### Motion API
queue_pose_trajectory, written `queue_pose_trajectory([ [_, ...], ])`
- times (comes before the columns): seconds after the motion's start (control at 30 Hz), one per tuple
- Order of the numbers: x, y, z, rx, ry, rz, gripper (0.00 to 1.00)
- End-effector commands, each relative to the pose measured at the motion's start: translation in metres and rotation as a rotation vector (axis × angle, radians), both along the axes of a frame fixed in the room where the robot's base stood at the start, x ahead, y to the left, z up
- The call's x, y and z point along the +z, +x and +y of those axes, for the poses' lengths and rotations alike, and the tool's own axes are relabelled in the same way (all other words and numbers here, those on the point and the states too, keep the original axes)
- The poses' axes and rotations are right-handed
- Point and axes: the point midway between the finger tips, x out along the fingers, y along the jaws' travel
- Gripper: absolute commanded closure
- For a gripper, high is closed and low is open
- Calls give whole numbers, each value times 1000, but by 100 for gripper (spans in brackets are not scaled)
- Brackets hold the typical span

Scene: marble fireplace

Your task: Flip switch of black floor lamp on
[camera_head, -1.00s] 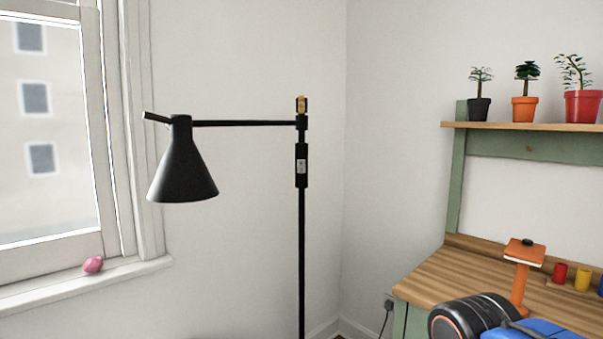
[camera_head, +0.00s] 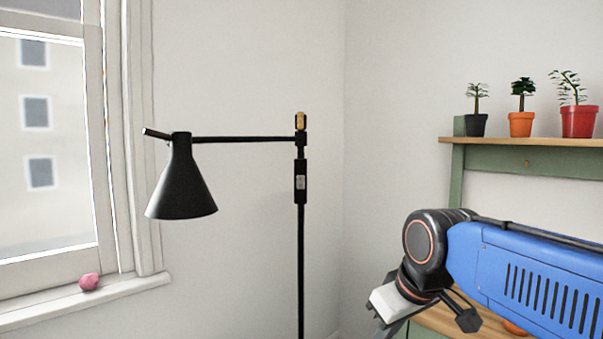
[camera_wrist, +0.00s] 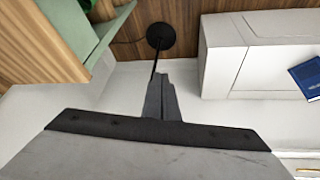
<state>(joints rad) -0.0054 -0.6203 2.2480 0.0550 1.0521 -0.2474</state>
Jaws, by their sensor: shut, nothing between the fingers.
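The black floor lamp (camera_head: 301,255) stands upright near the room corner in the head view, its cone shade (camera_head: 181,190) hanging to the left. A small grey switch (camera_head: 300,183) sits on the black box on its pole; whether it is on or off cannot be told. In the wrist view, the lamp's round base (camera_wrist: 160,36) is on the floor beyond my gripper (camera_wrist: 160,76). My gripper's fingers are together and empty. In the head view my arm is to the right of the pole, apart from it in the picture; the fingertips are not clear there.
A wooden desk (camera_head: 440,322) with a green shelf frame is at right, partly hidden by my arm. Potted plants (camera_head: 521,122) stand on its shelf. A window with a pink object (camera_head: 89,281) on its sill is at left. A white cabinet (camera_wrist: 225,60) shows in the wrist view.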

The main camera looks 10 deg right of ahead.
Motion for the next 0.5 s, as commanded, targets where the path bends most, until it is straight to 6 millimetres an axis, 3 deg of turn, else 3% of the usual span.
queue_pose_trajectory([
  [0.1, 45, 34, 5, 83, -20, -23, 100],
  [0.5, 176, 135, 24, 372, -103, -117, 100],
])
